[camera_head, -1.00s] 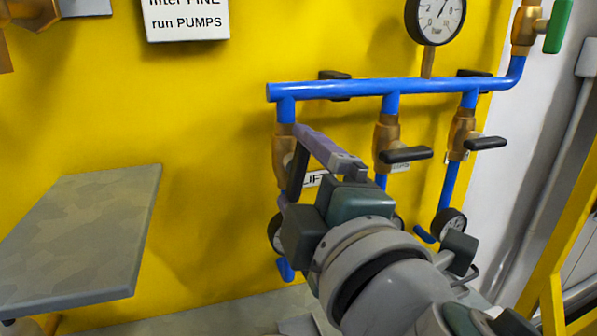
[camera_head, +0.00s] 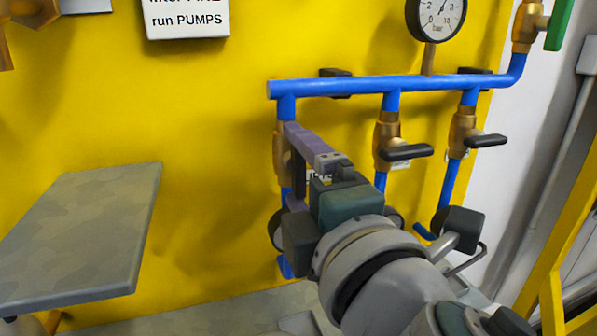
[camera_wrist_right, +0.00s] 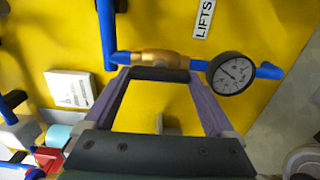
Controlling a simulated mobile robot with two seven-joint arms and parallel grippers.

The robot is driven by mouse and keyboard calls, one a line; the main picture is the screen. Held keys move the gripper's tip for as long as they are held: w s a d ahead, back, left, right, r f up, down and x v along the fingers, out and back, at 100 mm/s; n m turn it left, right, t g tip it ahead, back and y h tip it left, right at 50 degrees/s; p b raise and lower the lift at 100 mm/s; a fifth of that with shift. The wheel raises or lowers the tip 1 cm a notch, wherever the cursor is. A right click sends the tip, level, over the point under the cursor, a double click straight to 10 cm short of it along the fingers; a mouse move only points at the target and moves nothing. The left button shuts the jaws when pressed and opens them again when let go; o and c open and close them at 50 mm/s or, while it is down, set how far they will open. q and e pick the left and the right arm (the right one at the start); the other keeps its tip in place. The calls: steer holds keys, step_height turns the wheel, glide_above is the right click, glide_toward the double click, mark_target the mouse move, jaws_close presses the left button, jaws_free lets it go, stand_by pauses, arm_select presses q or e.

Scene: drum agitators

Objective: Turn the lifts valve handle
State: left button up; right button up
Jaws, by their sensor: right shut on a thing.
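The lifts valve is the leftmost brass valve (camera_head: 279,158) on the blue pipework; it also shows in the right wrist view (camera_wrist_right: 155,57), near the LIFTS label (camera_wrist_right: 204,18). Its black handle (camera_wrist_right: 160,75) lies roughly parallel to its pipe, lengthwise between the fingers of my right gripper (camera_wrist_right: 160,80). In the head view my right gripper (camera_head: 294,165) reaches in from the lower right, one finger above the other, shut on the handle (camera_head: 299,176). The gripper hides part of the valve and most of the label. My left gripper is not in view.
Two similar valves, with handles (camera_head: 407,152) and (camera_head: 485,141) sticking out rightward, stand right of the lifts valve. A blue header pipe (camera_head: 350,87) runs above. A small gauge (camera_wrist_right: 231,73) sits on the lifts pipe. A grey panel (camera_head: 85,235) juts out at left.

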steer(key=o, duration=1.1)
steer(key=shift+c, duration=0.2)
steer(key=v, duration=1)
steer(key=shift+b, duration=0.45)
